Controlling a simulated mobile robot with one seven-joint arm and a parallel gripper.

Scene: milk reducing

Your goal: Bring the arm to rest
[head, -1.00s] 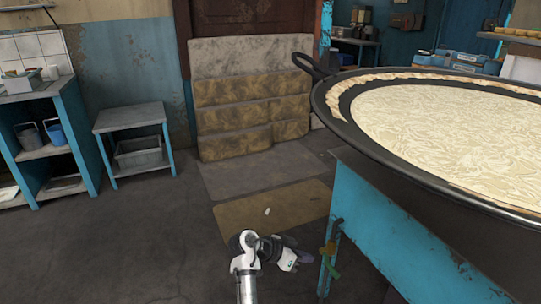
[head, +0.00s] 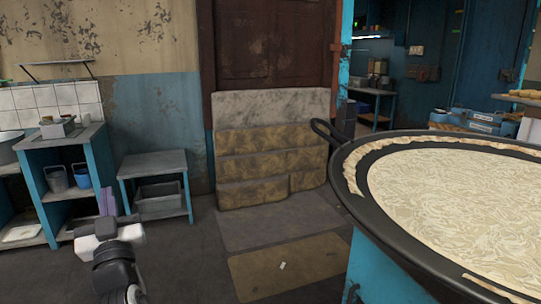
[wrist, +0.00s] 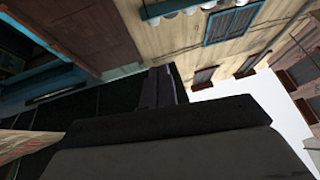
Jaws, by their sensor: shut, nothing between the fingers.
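My arm shows at the lower left of the head view, with its white and black wrist part in front of the small table. My gripper (head: 107,202) points up and away there, its narrow purplish-grey fingers together. In the wrist view, my gripper (wrist: 162,88) sticks out past the dark housing, its fingers shut side by side with nothing held. The wrist picture is tilted and shows building walls, windows and pale sky beyond the fingers.
A wide black pan (head: 350,205) full of pale milk stands on a blue stand (head: 375,270) at the right. A small grey table (head: 153,163) and a blue shelf unit (head: 40,180) stand at the left. Stone steps (head: 270,165) rise before a brown door (head: 270,45).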

